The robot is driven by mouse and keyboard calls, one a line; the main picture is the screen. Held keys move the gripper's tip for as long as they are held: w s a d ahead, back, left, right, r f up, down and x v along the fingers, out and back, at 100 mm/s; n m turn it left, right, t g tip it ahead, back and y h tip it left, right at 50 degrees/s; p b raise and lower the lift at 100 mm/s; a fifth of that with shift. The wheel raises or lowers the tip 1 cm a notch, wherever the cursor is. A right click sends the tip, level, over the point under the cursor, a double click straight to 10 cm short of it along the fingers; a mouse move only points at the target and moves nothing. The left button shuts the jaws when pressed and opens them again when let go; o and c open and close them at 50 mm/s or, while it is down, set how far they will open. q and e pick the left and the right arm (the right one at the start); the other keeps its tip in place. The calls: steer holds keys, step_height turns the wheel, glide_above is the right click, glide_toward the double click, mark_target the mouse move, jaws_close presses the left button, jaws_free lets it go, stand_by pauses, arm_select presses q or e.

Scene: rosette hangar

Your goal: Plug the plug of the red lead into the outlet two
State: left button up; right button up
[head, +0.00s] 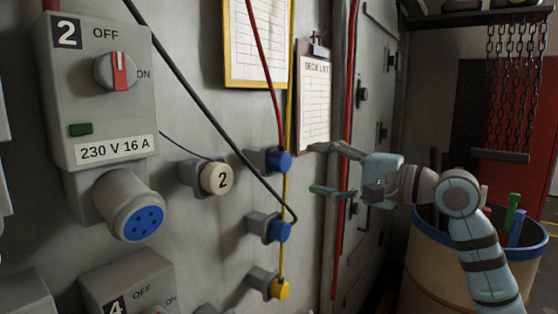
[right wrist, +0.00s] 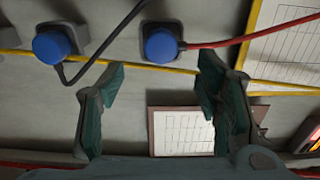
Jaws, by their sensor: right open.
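The red lead (head: 262,60) runs down to its blue plug (head: 280,160), which sits in a grey holder on the wall. Outlet two (head: 143,222) is a grey round socket with a blue face with holes, uncovered, under the box marked 2 (head: 62,140). My right gripper (head: 318,168) is open and empty, to the right of the red lead's plug and apart from it. In the right wrist view the plug (right wrist: 161,47) lies just beyond the gap between the open fingers (right wrist: 162,70). My left gripper is not in view.
A black lead's blue plug (head: 279,231) and a yellow plug (head: 279,290) sit in holders below. A cap marked 2 (head: 217,178) is parked left of the red lead's plug. The box's switch (head: 117,71) has its red bar upright. A clipboard (head: 314,105) hangs behind my gripper.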

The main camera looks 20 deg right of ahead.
mark_target(287, 162)
steer(key=p+x, duration=0.3)
steer(key=x, duration=0.1)
steer(key=p+x, duration=0.3)
steer(key=shift+w+a+r, duration=0.25)
steer(key=shift+w+a+f, duration=0.15)
steer(key=shift+w+a, duration=0.15)
steer(key=shift+w, duration=0.1)
stand_by(0.6)
